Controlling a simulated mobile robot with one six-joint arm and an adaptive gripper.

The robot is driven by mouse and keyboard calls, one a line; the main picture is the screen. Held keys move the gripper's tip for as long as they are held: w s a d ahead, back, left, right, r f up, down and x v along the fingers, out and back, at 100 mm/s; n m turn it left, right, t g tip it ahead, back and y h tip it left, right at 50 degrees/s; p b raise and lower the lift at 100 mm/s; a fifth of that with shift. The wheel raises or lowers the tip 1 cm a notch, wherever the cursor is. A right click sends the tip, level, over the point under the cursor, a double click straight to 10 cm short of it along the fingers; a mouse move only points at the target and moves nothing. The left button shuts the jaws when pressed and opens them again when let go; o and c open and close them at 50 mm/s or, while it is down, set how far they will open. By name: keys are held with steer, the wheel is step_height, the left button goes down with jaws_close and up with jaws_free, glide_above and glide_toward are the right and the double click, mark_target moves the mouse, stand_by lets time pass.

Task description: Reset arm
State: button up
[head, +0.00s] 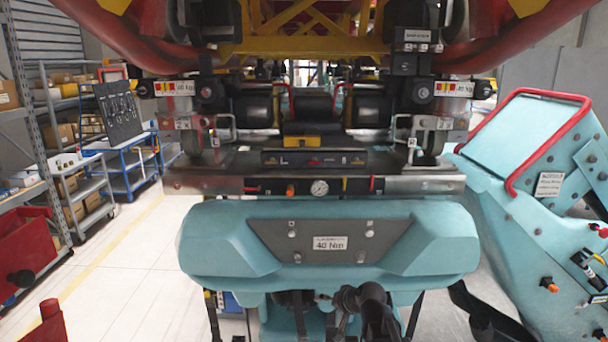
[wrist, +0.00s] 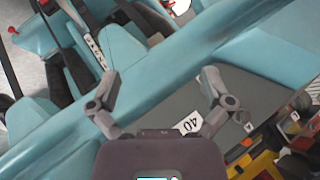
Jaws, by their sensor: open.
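My gripper (wrist: 158,95) shows in the wrist view with its two grey fingers spread wide apart and nothing between them. Behind the fingers is the teal body of the coaster train (head: 220,245), with a dark grey plate and a white label (wrist: 188,124) partly hidden by the right finger. In the head view that plate (head: 270,235) carries bolts and a label reading 40 Nm. Part of my dark arm (head: 375,305) shows at the bottom of the head view, below the teal panel; my gripper cannot be made out there.
A metal shelf of wheel and axle parts (head: 220,180) with a gauge (head: 319,187) sits just above the teal panel. A teal seat with a red bar (head: 530,130) stands at right. Blue carts (head: 120,165) and shelving line the left.

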steer(key=s+d+f+n+g+h+b, duration=0.1)
steer(key=s+d+f+g+h+b, duration=0.2)
steer(key=s+d+f, duration=0.2)
steer(key=s+d+f+n+g+h+b, duration=0.1)
steer(key=s+d+f+g+h+b, duration=0.2)
steer(key=s+f, duration=0.5)
steer(key=shift+s+d+f+g+b, duration=0.35)
steer(key=shift+s+d+g, duration=0.5)
steer(key=shift+s, duration=1)
